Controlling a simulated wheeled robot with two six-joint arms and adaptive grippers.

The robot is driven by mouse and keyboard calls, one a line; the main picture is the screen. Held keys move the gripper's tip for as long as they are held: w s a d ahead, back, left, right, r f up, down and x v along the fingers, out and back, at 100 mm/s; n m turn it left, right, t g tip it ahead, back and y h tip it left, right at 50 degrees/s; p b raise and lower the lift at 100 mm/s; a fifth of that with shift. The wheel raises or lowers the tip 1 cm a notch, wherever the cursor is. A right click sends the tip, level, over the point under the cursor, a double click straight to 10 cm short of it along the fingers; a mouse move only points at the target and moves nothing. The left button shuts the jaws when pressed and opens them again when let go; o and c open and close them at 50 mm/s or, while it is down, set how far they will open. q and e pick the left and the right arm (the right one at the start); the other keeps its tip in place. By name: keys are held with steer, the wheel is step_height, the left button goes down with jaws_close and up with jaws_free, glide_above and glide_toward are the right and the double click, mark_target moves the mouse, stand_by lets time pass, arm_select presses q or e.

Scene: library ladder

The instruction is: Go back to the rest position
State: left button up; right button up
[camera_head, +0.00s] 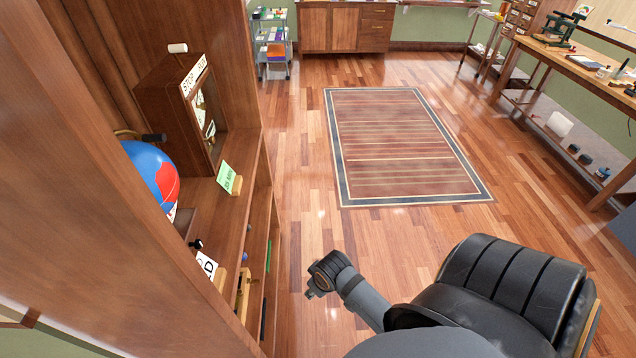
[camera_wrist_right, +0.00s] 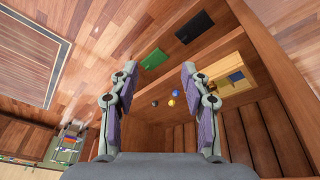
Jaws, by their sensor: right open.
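My right gripper (camera_wrist_right: 160,82) is open and empty in the right wrist view, its two fingers wide apart in front of a wooden shelf compartment. In the head view my right arm reaches in from the bottom, and its end (camera_head: 326,274) is over the floor, to the right of the bookcase (camera_head: 150,240) and apart from it. The fingers cannot be made out clearly there. My left gripper is in neither view.
The bookcase holds a globe (camera_head: 152,172), a wooden box (camera_head: 172,95) with a glazed front and a green card (camera_head: 226,177). A black padded chair (camera_head: 512,285) stands right of my arm. A rug (camera_head: 400,145) lies on open floor; a workbench (camera_head: 580,68) lines the right.

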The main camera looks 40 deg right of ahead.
stand_by(0.4)
steer(key=s+d+f, duration=0.2)
steer(key=s+f, duration=0.1)
steer(key=f, duration=1)
steer(key=s+d+f+g, duration=0.1)
steer(key=s+f+g, duration=0.1)
steer(key=s+f, duration=1.6)
steer(key=s, duration=0.3)
steer(key=shift+s+d+m, duration=0.2)
steer(key=shift+d+m, duration=0.15)
steer(key=shift+m, duration=0.05)
